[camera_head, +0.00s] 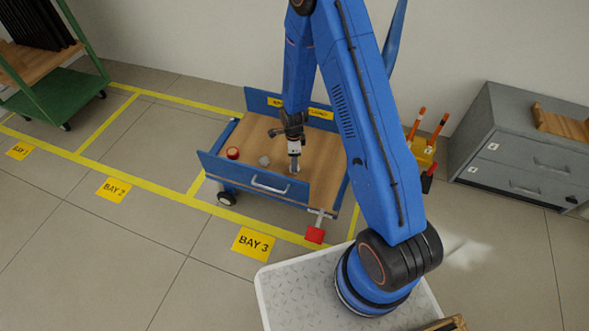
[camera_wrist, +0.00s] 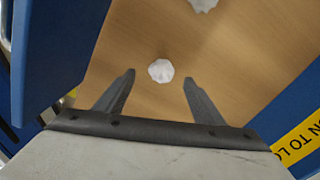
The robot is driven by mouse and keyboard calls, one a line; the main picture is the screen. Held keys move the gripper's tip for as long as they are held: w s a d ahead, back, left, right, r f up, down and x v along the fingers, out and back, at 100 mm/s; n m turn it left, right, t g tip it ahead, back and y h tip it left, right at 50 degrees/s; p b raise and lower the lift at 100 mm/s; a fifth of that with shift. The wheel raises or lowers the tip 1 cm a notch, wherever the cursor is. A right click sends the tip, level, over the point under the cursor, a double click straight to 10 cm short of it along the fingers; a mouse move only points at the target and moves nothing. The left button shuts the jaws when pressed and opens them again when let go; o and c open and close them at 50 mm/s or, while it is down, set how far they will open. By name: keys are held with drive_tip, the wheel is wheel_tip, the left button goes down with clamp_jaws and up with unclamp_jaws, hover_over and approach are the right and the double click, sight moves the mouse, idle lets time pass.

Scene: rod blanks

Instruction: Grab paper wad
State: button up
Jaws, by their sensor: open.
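A small white faceted lump (camera_wrist: 160,70), which looks like a paper wad, lies on the wooden deck in the wrist view. It shows between the fingertips of my gripper (camera_wrist: 158,77), which is open and empty. I cannot tell how high the fingertips are above it. In the head view my gripper (camera_head: 294,167) points down over the cart's deck (camera_head: 318,150), and I cannot make out the white lump there. A larger pale grey crumpled piece (camera_head: 264,160) lies left of my gripper; a pale piece (camera_wrist: 203,4), cut off at the wrist view's top edge, is probably the same one.
A red roll (camera_head: 232,153) lies at the deck's left end. Blue side panels (camera_head: 252,180) edge the cart at front and back. A red tag (camera_head: 315,235) hangs at its front corner. A grey drawer cabinet (camera_head: 520,150) stands right, a green rack (camera_head: 60,95) far left.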

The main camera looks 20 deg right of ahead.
drive_tip(key=shift+w+d+f, duration=0.15)
drive_tip(key=shift+f, duration=2.45)
drive_tip(key=c, duration=1.1)
